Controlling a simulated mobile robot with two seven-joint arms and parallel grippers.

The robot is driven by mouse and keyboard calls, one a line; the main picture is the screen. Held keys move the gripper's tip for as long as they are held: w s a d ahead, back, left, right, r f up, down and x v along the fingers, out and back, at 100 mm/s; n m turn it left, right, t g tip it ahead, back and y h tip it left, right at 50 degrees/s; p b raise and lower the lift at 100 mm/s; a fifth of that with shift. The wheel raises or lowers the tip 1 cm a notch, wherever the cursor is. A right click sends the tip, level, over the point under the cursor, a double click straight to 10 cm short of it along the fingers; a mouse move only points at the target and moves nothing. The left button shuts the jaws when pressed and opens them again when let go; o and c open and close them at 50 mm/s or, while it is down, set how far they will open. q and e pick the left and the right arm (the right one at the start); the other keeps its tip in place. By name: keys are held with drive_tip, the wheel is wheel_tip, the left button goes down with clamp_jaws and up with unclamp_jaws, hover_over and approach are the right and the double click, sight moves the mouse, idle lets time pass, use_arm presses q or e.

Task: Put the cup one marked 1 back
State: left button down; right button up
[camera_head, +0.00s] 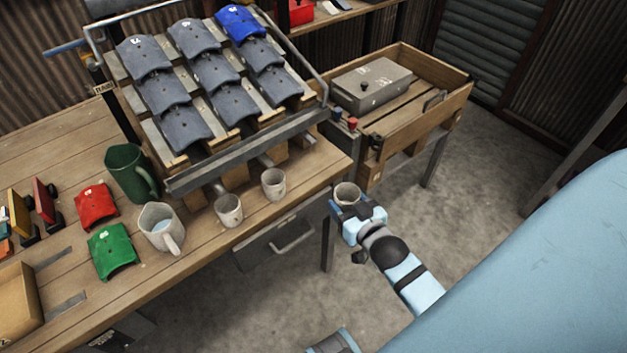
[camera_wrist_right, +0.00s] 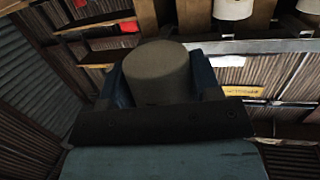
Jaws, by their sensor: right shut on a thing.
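My right gripper (camera_head: 346,209) is shut on a small off-white cup (camera_head: 347,192). It holds the cup off the right end of the workbench, above the floor as seen from the head. The cup also shows as a dull grey-brown form between the fingers in the right wrist view (camera_wrist_right: 158,72). I can read no number on it. Two similar small cups, one (camera_head: 228,211) nearer and one (camera_head: 273,185) farther right, stand on the workbench (camera_head: 75,300) below the rack. My left gripper is not in view.
A sloped rack (camera_head: 245,150) of grey tiles and one blue tile (camera_head: 240,22) stands on the bench. A green mug (camera_head: 128,172), white jug (camera_head: 160,228), red tile (camera_head: 96,205) and green tile (camera_head: 112,250) are left. A wooden cart (camera_head: 440,108) stands behind the held cup.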

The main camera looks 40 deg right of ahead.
drive_tip(key=shift+s+d+f, duration=0.1)
drive_tip(key=shift+d+f, duration=0.05)
drive_tip(key=shift+f, duration=0.35)
drive_tip(key=shift+s+d+f, duration=0.1)
drive_tip(key=shift+f, duration=0.35)
drive_tip(key=shift+w+d+f+b, duration=0.1)
drive_tip(key=shift+b, duration=0.2)
approach(313, 170)
drive_tip(key=w+r, duration=0.1)
drive_tip(key=w, duration=0.1)
drive_tip(key=w+r, duration=0.1)
drive_tip(key=w, duration=0.1)
drive_tip(key=w+d+r, duration=0.1)
drive_tip(key=w, duration=0.1)
drive_tip(key=shift+b, duration=0.35)
drive_tip(key=x, duration=0.4)
drive_tip(key=shift+r, duration=0.1)
drive_tip(key=shift+a+f+b, duration=0.1)
drive_tip(key=shift+f+b, duration=0.25)
drive_tip(key=shift+f, duration=0.3)
drive_tip(key=shift+s, duration=0.15)
